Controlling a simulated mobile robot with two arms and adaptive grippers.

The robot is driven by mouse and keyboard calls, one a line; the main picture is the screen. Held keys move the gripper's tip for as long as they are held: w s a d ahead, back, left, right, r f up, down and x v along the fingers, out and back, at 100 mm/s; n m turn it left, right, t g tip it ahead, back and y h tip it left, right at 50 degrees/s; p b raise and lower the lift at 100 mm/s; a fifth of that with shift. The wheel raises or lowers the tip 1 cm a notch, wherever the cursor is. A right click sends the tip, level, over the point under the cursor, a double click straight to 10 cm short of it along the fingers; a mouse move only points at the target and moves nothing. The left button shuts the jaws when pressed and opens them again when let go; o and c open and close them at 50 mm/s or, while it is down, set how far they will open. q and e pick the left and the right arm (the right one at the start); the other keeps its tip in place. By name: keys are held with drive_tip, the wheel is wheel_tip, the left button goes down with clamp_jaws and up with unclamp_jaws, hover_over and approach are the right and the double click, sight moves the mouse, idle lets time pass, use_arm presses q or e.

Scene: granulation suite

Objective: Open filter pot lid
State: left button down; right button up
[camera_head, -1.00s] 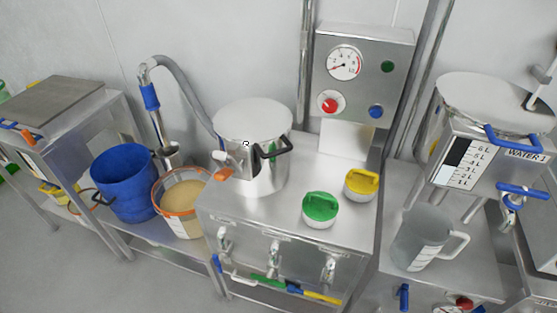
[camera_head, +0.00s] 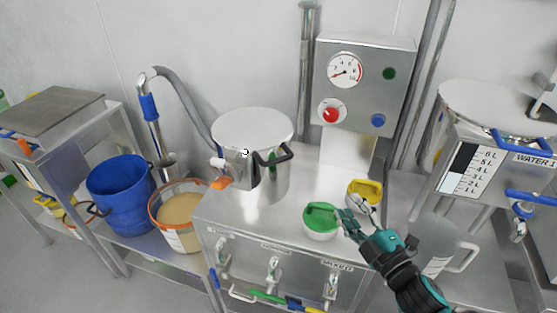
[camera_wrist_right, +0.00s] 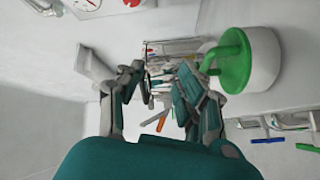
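A steel pot (camera_head: 250,175) with a flat steel lid (camera_head: 252,126) on top stands at the left of the steel bench; I take it to be the filter pot. The lid looks closed. A black handle (camera_head: 272,158) and an orange lever (camera_head: 221,183) are at the pot's front. My right gripper (camera_head: 351,208) is to the right of the pot, beside the green-handled cap and in front of the yellow one. Its two fingers are spread apart with nothing between them in the right wrist view (camera_wrist_right: 158,80). My left gripper is not in view.
A green-handled white cap (camera_head: 320,220) and a yellow-handled one (camera_head: 364,192) sit on the bench (camera_head: 255,215). A control box with a gauge (camera_head: 346,71) stands behind. A blue bucket (camera_head: 122,195) and orange-rimmed bucket (camera_head: 180,210) are left; a jug (camera_head: 434,240) is right.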

drive_tip(key=a+r+n+g+y, duration=0.3)
drive_tip(key=n+y, duration=0.4)
drive_tip(key=n, duration=0.3)
drive_tip(key=p, duration=0.4)
approach(278, 160)
drive_tip(key=shift+n+g+y, duration=0.4)
drive_tip(key=x, duration=0.6)
drive_tip(key=w+x, duration=0.1)
drive_tip(key=x, duration=0.3)
drive_tip(key=shift+d+f, duration=0.25)
drive_tip(key=shift+f, duration=0.05)
clamp_jaws()
